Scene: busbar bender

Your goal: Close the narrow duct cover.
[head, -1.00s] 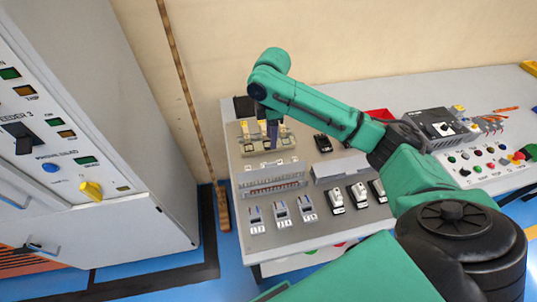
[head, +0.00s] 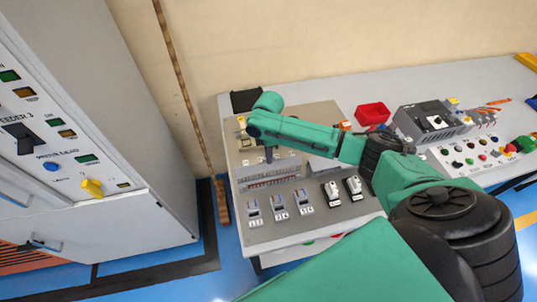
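A narrow slotted grey duct (head: 270,178) lies on the mounting plate, with its row of slots showing. I cannot clearly make out its cover. A smoother grey duct or box (head: 322,165) lies to its right, partly hidden by my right arm. My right gripper (head: 268,155) points down just behind the slotted duct's back edge. It is small and seen edge-on, so I cannot tell whether it is open or touches the duct. My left gripper is not in view.
The mounting plate (head: 345,212) carries several breakers (head: 279,206) in front of the duct. A red bin (head: 372,114), a grey device (head: 425,122) and a button panel (head: 480,153) stand to the right. A grey cabinet (head: 130,130) stands at the left, across a floor gap.

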